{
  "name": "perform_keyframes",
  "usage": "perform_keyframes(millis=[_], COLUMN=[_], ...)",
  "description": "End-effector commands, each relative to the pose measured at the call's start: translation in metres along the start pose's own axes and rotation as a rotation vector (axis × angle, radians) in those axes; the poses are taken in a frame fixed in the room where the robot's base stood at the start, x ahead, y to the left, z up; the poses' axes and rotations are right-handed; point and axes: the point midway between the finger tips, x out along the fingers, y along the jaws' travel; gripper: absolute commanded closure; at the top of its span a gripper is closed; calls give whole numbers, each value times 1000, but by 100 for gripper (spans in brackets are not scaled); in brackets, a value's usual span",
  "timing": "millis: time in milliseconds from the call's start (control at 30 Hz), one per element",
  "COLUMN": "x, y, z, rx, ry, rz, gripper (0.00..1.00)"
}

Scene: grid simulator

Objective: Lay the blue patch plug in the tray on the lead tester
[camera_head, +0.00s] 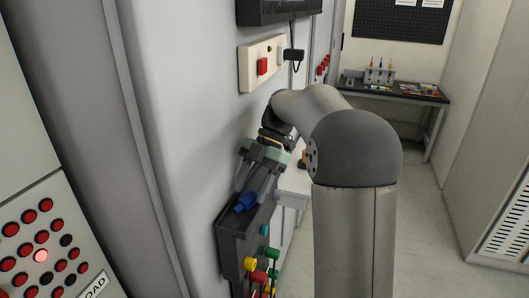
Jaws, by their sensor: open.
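The blue patch plug (246,202) shows just below my gripper, at the upper part of a dark grey wall-mounted unit (228,240), which looks like the lead tester with its tray. My gripper (254,192) points down with its jaws open, one finger on each side above the plug. I cannot tell whether the fingers touch the plug, or whether it rests on the tray floor. The tray's inside is partly hidden by the fingers and the unit's edge.
Yellow, green and red plugs (250,264) with leads stick out lower on the unit. A cream box with a red switch (262,66) is on the wall above. A red-button panel (40,240) is at left. A workbench (400,93) stands far back; the floor at right is clear.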

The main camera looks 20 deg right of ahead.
Motion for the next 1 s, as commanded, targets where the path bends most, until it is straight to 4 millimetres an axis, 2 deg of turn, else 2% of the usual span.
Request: perform_keyframes(millis=[400, 500, 700, 1000], x=[-101, -127, -150, -157], y=[0, 0, 0, 0], z=[1, -5, -3, 0], rx=[1, 2, 3, 2], ry=[-2, 2, 1, 0], rz=[4, 3, 2, 2], gripper=[48, 48, 48, 48])
